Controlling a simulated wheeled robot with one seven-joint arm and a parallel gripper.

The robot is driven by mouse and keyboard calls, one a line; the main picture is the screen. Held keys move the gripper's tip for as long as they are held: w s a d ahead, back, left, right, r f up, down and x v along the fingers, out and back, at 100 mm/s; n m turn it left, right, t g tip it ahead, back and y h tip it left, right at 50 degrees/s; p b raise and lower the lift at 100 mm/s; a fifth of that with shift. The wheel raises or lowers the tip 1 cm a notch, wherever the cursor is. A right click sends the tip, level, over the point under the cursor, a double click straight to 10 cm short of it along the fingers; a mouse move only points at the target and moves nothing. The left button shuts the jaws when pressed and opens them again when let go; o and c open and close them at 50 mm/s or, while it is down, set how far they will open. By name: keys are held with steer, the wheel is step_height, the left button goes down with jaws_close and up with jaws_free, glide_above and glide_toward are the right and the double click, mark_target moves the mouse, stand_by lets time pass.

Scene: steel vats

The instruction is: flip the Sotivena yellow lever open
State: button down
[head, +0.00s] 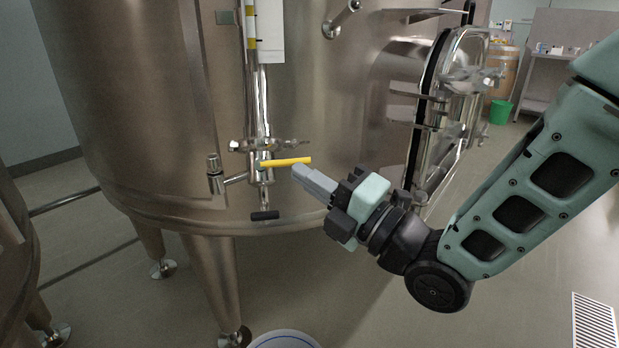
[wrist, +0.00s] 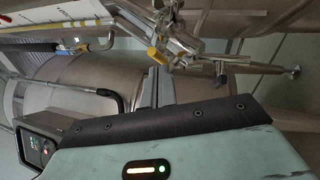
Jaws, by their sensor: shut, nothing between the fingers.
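The yellow lever (head: 286,161) sticks out to the right, nearly level, from a small steel valve (head: 262,174) on the vat's front pipe. In the wrist view the lever (wrist: 157,56) shows as a short yellow piece just beyond my fingers. My gripper (head: 299,172) is shut and empty. Its fingertips are just below and beside the lever's right end in the head view. I cannot tell whether they touch it. In the wrist view my gripper (wrist: 156,76) points at the lever's end.
The steel vat (head: 330,110) fills the space behind the valve. A black handle (head: 265,215) hangs below it, and a side tap (head: 215,175) is on its left. Open floor lies at the lower right.

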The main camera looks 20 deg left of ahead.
mark_target(308, 158)
steer(key=shift+w+r+n+g, duration=0.25)
steer(key=shift+r+n+g, duration=0.1)
steer(key=shift+n+g, duration=0.4)
steer(key=r+n+g+h+p, duration=0.1)
steer(key=n+g+p, duration=0.1)
steer(key=w+r+n+g+h+p, duration=0.1)
steer(key=r+n+g+h+p, duration=0.1)
steer(key=n, duration=0.1)
steer(key=w+a+r+n+g+h+p, duration=0.1)
steer(key=r+n+g+p, duration=0.1)
steer(key=g, duration=0.1)
steer(key=shift+w+p, duration=0.2)
steer(key=shift+p, duration=0.15)
steer(key=h+p, duration=0.1)
steer(key=n+h+p, duration=0.1)
steer(key=p, duration=0.1)
steer(key=shift+w+a+r+n+g, duration=0.15)
steer(key=shift+a+r+n+g, duration=0.1)
steer(key=shift+a+r+g, duration=0.15)
steer(key=a+r+n+h+p, duration=0.1)
steer(key=h+p, duration=0.1)
steer(key=p, duration=0.4)
steer(key=a+r+n+g+h+p, duration=0.1)
steer(key=n+h+p, duration=0.1)
steer(key=p, duration=0.4)
steer(key=shift+a+r, duration=0.15)
steer(key=shift+r, duration=0.1)
